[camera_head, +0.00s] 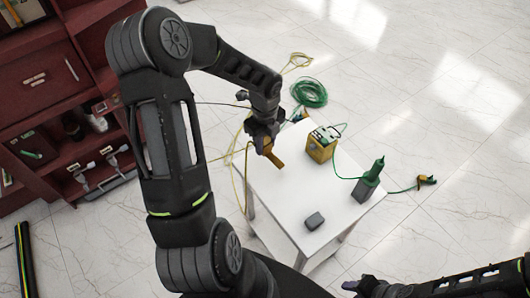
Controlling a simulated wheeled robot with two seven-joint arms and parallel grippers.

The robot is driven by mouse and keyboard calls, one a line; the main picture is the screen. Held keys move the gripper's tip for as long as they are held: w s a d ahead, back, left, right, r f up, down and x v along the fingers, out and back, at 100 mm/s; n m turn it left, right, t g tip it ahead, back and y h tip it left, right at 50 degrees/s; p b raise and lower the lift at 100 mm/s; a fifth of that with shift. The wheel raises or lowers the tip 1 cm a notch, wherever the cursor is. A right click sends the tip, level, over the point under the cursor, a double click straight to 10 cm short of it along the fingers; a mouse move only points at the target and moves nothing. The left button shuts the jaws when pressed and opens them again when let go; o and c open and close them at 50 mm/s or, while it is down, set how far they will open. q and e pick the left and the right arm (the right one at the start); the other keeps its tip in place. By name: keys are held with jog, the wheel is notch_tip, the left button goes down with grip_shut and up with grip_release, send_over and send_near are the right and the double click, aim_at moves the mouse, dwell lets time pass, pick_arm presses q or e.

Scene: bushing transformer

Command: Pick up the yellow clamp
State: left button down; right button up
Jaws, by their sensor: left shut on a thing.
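A yellow-orange clamp (274,159) is held by my left gripper (266,146) over the left part of the white table (290,205). The gripper is shut on it, and its fingers hide the clamp's upper part. I cannot tell whether the clamp touches the tabletop. A yellow cable (234,185) hangs in a loop near the table's left edge.
A yellow box-shaped device (320,147), a dark green bottle-like device (368,183) and a small grey block (314,221) stand on the table. A green cable coil (310,93) lies beyond it. A red shelf unit (40,85) stands at the left. The floor at the right is mostly clear.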

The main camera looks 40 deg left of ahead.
pick_arm(q)
notch_tip(320, 180, up, 2)
jog(key=shift+r, duration=0.1)
dwell(0.6)
notch_tip(320, 180, up, 6)
jog(key=p, duration=0.6)
jog(key=shift+r, duration=0.2)
